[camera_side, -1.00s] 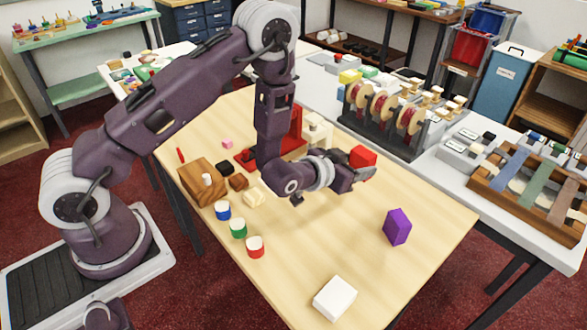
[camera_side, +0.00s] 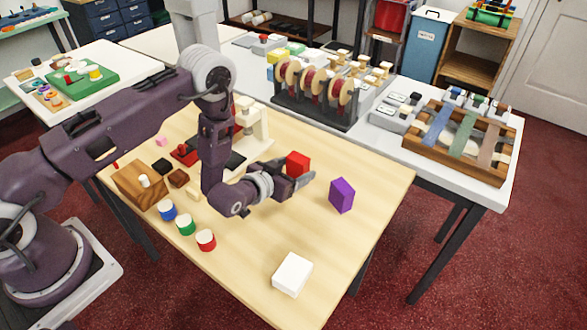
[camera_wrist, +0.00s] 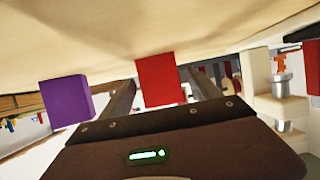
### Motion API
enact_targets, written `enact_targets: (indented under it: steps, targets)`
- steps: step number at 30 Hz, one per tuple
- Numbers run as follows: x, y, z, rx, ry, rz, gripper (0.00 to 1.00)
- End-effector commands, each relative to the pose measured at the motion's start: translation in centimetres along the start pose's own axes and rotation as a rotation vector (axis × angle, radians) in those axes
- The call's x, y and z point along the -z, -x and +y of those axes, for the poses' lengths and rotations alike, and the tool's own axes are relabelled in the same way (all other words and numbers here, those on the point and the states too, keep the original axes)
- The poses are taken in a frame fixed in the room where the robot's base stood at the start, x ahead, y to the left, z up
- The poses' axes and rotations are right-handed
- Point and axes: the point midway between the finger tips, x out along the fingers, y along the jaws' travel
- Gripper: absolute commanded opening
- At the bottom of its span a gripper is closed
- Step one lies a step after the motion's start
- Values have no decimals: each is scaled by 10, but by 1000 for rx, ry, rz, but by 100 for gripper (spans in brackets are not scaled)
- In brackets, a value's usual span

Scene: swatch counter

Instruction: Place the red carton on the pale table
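The red carton (camera_side: 298,163) is between the two fingers of my gripper (camera_side: 302,180), low over the right part of the pale wooden table (camera_side: 240,275). The bare surface of the pale table (camera_wrist: 120,30) spans the top of that view. I cannot tell whether the carton touches the tabletop. Its lower part is partly hidden by a finger in the side view.
A purple block (camera_side: 342,195) stands right of the carton. A white block (camera_side: 291,274) lies near the front corner. Blue, green and red-banded cylinders (camera_side: 186,225) and a wooden block (camera_side: 140,184) stand left. A spool rack (camera_side: 317,92) is on the grey table behind.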

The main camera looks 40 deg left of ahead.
Motion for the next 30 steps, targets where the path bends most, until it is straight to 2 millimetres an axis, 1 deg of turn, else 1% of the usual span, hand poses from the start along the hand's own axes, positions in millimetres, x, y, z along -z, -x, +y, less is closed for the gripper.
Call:
enact_targets:
  steps: [6,8,11,15,18,21,26,28,29,30]
  targets:
    - [1,0,0,0,0,0,71]
    - [2,3,0,0,0,0,71]
    - [2,22,0,0,0,-3,71]
    - [1,54,0,-1,-1,-4,71]
    - [1,69,0,0,0,-3,71]
    - [2,76,0,1,0,-1,71]
    - [3,76,0,1,1,0,71]
    - [13,74,0,3,9,-8,71]
    - [22,73,-1,5,16,-17,71]
    - [37,72,-1,8,28,-34,71]
